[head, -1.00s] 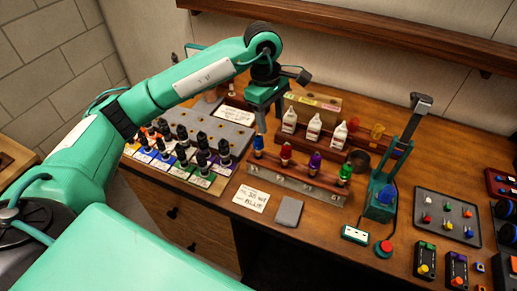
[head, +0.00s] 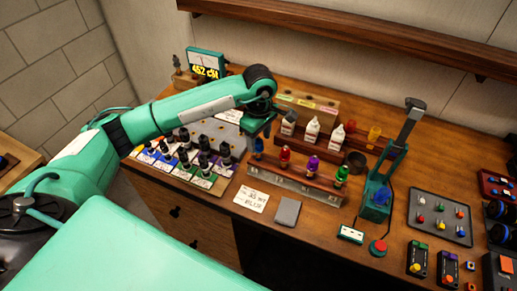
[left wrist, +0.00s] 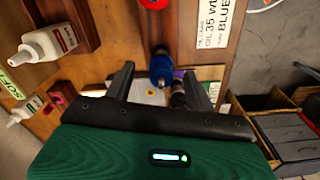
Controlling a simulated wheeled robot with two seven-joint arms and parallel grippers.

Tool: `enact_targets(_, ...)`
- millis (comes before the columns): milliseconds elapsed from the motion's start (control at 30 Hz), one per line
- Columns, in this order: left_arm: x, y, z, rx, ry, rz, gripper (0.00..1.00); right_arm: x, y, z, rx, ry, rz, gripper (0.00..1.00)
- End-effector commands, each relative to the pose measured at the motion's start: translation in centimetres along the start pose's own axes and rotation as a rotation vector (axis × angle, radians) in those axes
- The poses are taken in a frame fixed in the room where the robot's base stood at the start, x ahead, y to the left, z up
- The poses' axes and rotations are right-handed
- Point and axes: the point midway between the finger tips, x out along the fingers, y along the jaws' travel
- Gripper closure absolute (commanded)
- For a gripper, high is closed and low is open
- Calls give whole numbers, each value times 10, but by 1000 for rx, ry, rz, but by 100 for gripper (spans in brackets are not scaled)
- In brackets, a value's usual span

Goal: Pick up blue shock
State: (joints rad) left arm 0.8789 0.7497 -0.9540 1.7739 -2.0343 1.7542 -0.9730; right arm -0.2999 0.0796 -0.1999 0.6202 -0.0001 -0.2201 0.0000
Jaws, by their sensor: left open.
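The blue shock (head: 258,150) stands upright at the left end of a rack holding a row of colored shocks. Red (head: 285,156), purple (head: 313,165) and green (head: 341,176) shocks stand to its right. My left gripper (head: 259,134) is open just above the blue shock and partly covers its top. In the left wrist view the blue shock (left wrist: 161,68) shows between and slightly beyond the two open fingers of the left gripper (left wrist: 158,79). It does not look gripped. My right gripper is out of view.
The shock rack (head: 290,189) has white bottles (head: 311,132) on a shelf behind it. Dark-capped bottles (head: 203,160) on colored cards stand to the left. A note (head: 251,198) and a grey pad (head: 287,211) lie in front. A green press stand (head: 379,189) stands right.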

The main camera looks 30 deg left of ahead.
Motion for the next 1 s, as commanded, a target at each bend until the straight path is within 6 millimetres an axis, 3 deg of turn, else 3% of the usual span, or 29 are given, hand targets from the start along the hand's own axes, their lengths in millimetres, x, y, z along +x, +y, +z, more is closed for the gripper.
enact_targets(33,2,-2,-1,-1,0,-6,45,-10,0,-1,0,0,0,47)
enact_targets(200,24,-2,-2,-1,-2,-5,45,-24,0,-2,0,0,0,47)
enact_targets(400,40,-2,-2,-1,0,-2,45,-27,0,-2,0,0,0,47)
enact_targets(600,41,-2,-2,0,0,-1,45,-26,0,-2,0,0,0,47)
enact_targets(833,40,-2,-2,0,0,-1,90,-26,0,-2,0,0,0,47)
enact_targets(867,40,-2,-2,0,0,-1,94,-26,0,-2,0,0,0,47)
enact_targets(1000,40,-2,-2,0,0,-1,94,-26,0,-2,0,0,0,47)
